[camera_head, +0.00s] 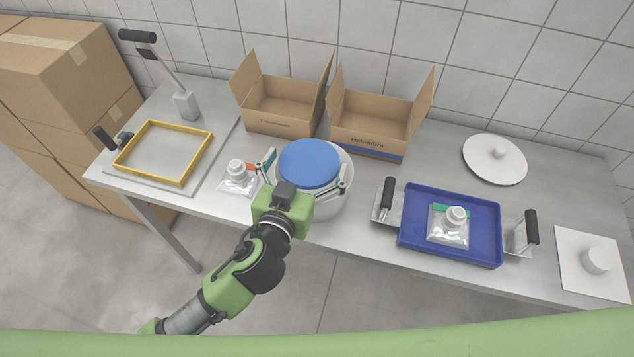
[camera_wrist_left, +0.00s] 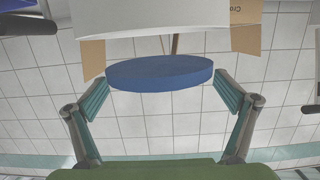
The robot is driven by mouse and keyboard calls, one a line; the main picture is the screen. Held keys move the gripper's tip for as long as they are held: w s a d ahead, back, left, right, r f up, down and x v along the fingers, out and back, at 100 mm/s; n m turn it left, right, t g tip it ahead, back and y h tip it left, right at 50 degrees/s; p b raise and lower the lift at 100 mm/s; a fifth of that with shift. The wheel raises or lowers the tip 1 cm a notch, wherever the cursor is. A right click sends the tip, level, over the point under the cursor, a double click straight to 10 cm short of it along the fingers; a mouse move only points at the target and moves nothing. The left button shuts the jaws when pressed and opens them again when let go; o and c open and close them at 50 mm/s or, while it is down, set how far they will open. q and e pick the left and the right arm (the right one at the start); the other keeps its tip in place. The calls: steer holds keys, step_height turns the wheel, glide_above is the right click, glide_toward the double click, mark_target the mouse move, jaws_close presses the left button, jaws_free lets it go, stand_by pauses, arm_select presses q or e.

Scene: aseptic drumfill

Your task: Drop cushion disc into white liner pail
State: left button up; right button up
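The cushion disc (camera_head: 309,164) is a flat, round blue disc. In the head view it appears over the mouth of the white liner pail (camera_head: 327,208), covering most of the opening. My left gripper (camera_head: 308,168) has a finger at each side of the disc. In the left wrist view the disc (camera_wrist_left: 160,73) sits level between the two fingertips (camera_wrist_left: 161,82), which appear to touch its edge. The white pail (camera_wrist_left: 150,18) shows beyond it, upside down, with the disc apparently above the rim. The inside of the pail is mostly hidden. My right gripper is out of view.
Two open cardboard boxes (camera_head: 277,121) (camera_head: 364,134) stand behind the pail. A clear pouch (camera_head: 238,182) lies close left. A yellow-framed tray (camera_head: 183,181) is further left. A blue tray (camera_head: 478,256) with black handles, a white lid (camera_head: 482,168) and a white sheet (camera_head: 575,277) are at right.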

arm_select(q)
steer(key=v, duration=1.2)
steer(key=shift+a+f, duration=0.1)
stand_by(0.4)
